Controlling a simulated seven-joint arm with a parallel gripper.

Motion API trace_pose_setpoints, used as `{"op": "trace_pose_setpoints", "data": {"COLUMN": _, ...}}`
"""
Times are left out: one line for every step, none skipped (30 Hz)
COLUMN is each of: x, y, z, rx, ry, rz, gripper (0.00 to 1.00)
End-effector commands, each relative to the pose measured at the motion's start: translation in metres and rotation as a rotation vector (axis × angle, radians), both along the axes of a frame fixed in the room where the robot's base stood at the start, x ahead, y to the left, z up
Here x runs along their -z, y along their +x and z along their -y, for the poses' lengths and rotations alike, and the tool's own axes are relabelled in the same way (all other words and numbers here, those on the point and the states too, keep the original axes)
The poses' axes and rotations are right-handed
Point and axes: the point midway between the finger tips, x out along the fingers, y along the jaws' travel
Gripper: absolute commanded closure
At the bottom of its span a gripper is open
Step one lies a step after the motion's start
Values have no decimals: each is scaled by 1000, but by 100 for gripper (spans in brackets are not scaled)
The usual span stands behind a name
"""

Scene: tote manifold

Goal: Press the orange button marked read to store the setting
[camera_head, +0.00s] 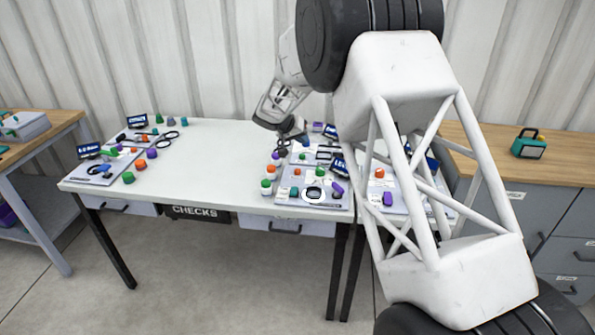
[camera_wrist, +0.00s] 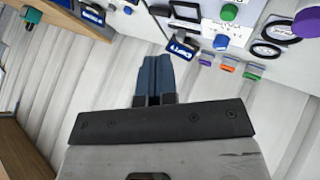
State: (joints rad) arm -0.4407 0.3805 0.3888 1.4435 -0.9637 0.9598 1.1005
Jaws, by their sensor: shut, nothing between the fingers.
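Several orange buttons show in the head view. One (camera_head: 379,173) is on the right panel, others (camera_head: 271,168) stand at the left edge of the middle panel, and another (camera_head: 140,139) is at the left panel. Their labels are too small to read, so I cannot tell which is marked read. My gripper (camera_head: 301,138) is above the back of the middle panel (camera_head: 322,199), partly hidden by its own wrist. In the wrist view my gripper (camera_wrist: 153,58) has its two dark blue fingers together, with nothing between them. Its tips are close to a small display (camera_wrist: 182,46) in that picture.
The white table (camera_head: 205,165) has a wide clear area between the left and middle panels. Small displays (camera_head: 137,121), black rings (camera_head: 315,193) and coloured knobs crowd the panels. A drawer cabinet (camera_head: 560,215) with a teal device (camera_head: 529,148) stands right. My arm hides part of the right panel.

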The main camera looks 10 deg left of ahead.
Motion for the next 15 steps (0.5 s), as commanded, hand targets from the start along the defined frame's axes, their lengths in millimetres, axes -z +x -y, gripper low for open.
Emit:
{"op": "trace_pose_setpoints", "data": {"x": 7, "y": 4, "z": -7, "rx": -4, "ry": -4, "rz": 6, "gripper": 100}}
{"op": "trace_pose_setpoints", "data": {"x": 10, "y": 6, "z": -10, "rx": -6, "ry": -6, "rz": 9, "gripper": 100}}
{"op": "trace_pose_setpoints", "data": {"x": 13, "y": 9, "z": -14, "rx": -8, "ry": -9, "rz": 14, "gripper": 100}}
{"op": "trace_pose_setpoints", "data": {"x": 16, "y": 10, "z": -17, "rx": -8, "ry": -9, "rz": 17, "gripper": 100}}
{"op": "trace_pose_setpoints", "data": {"x": 18, "y": 11, "z": -19, "rx": -8, "ry": -10, "rz": 19, "gripper": 100}}
{"op": "trace_pose_setpoints", "data": {"x": 20, "y": 13, "z": -21, "rx": -10, "ry": -11, "rz": 23, "gripper": 100}}
{"op": "trace_pose_setpoints", "data": {"x": 21, "y": 14, "z": -22, "rx": -9, "ry": -12, "rz": 25, "gripper": 100}}
{"op": "trace_pose_setpoints", "data": {"x": 22, "y": 15, "z": -23, "rx": -10, "ry": -12, "rz": 26, "gripper": 100}}
{"op": "trace_pose_setpoints", "data": {"x": 23, "y": 15, "z": -24, "rx": -11, "ry": -14, "rz": 28, "gripper": 100}}
{"op": "trace_pose_setpoints", "data": {"x": 23, "y": 16, "z": -25, "rx": -11, "ry": -14, "rz": 29, "gripper": 100}}
{"op": "trace_pose_setpoints", "data": {"x": 24, "y": 16, "z": -25, "rx": -12, "ry": -14, "rz": 30, "gripper": 100}}
{"op": "trace_pose_setpoints", "data": {"x": 24, "y": 16, "z": -26, "rx": -12, "ry": -14, "rz": 30, "gripper": 100}}
{"op": "trace_pose_setpoints", "data": {"x": 24, "y": 16, "z": -26, "rx": -12, "ry": -14, "rz": 30, "gripper": 100}}
{"op": "trace_pose_setpoints", "data": {"x": 24, "y": 16, "z": -26, "rx": -11, "ry": -14, "rz": 30, "gripper": 100}}
{"op": "trace_pose_setpoints", "data": {"x": 24, "y": 16, "z": -26, "rx": -11, "ry": -14, "rz": 30, "gripper": 100}}
